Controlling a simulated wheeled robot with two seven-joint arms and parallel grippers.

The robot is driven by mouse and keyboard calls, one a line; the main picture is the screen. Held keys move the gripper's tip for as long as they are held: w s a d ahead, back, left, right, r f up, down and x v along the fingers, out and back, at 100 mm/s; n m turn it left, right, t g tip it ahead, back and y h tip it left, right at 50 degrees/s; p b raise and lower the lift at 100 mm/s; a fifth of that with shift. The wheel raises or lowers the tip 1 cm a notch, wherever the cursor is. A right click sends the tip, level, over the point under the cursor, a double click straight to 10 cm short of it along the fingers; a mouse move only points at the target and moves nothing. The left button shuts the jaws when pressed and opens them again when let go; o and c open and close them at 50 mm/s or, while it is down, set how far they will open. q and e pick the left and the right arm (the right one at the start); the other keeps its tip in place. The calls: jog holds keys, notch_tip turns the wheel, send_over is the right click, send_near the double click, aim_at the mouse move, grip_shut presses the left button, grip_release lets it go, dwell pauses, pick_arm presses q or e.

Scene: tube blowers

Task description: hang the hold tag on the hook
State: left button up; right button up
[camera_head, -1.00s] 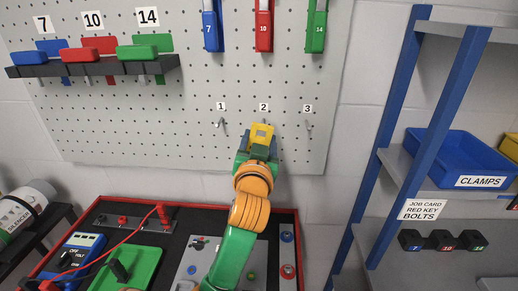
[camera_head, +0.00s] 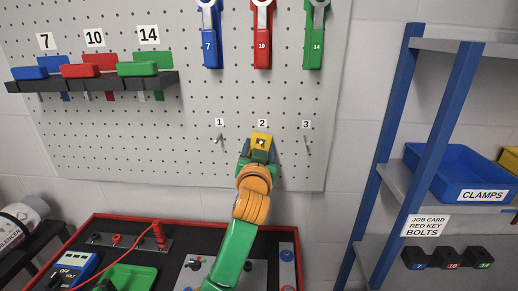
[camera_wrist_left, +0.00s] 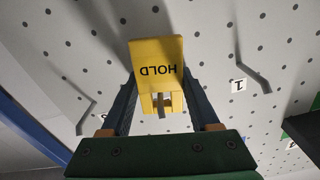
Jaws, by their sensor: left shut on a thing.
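The yellow hold tag (camera_head: 261,140) is in my left gripper (camera_head: 259,152), in front of the pegboard just below the number 2 label (camera_head: 262,123). In the left wrist view, the fingers of my left gripper (camera_wrist_left: 159,107) are shut on the tag's lower block, and the tag's face (camera_wrist_left: 157,62) reads HOLD upside down. Hook 1 (camera_head: 220,138) and hook 3 (camera_head: 307,144) stand bare on either side. Hook 2 is hidden behind the tag and gripper. I cannot tell whether the tag touches it. My right gripper is not in view.
Blue, red and green handled tools hang above, the red one (camera_head: 262,38) over label 2. A rack (camera_head: 105,83) with coloured pieces is at upper left. A red-edged bench (camera_head: 100,222) lies below. A blue shelf frame (camera_head: 385,150) with bins stands at right.

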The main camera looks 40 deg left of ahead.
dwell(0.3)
pick_arm(q)
jog(key=o, duration=1.5)
jog(key=shift+o, duration=0.2)
